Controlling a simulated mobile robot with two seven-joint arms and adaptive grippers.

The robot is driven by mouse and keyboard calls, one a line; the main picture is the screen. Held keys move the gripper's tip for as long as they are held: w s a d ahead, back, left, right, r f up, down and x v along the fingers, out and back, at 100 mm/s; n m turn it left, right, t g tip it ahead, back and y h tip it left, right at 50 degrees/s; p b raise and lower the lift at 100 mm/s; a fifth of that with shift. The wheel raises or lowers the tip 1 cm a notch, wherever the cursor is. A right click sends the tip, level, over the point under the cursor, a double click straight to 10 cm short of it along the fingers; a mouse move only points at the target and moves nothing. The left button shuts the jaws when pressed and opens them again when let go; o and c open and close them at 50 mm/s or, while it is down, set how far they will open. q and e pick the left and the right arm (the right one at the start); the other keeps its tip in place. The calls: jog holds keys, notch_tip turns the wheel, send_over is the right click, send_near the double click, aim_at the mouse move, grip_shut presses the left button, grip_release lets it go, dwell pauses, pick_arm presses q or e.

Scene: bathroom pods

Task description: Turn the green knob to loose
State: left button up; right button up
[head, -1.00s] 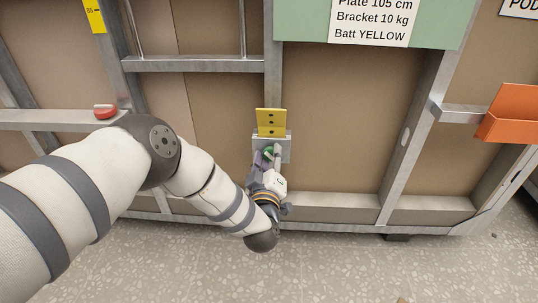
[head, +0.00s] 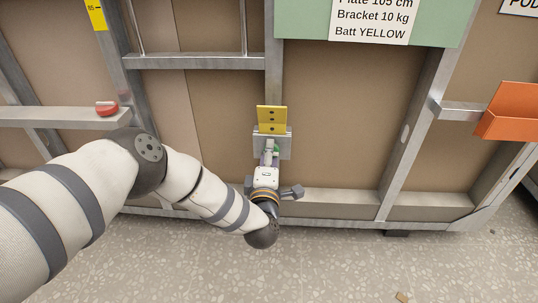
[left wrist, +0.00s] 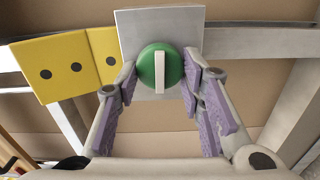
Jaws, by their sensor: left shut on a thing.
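The green knob (left wrist: 149,60) is round with a pale raised bar across its face. It sits on a grey metal plate (left wrist: 135,21) fixed to the wall frame. My left gripper (left wrist: 160,80) has one finger at each side of the knob and is shut on it. In the left wrist view the pale bar runs nearly upright in the picture. My right gripper is in neither view.
A yellow plate with dark holes (head: 271,120) is fixed just above the grey plate. A red knob (head: 107,109) sits on a rail at left. An orange bin (head: 508,112) hangs at right. A green board with a printed sign (head: 371,20) is above.

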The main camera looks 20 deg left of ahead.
pick_arm(q)
jog(key=shift+o, duration=0.2)
jog(key=shift+d+n, duration=0.1)
jog(key=shift+n, duration=0.3)
jog(key=o, duration=1.1)
jog(key=shift+o, duration=0.2)
jog(key=v, duration=1.2)
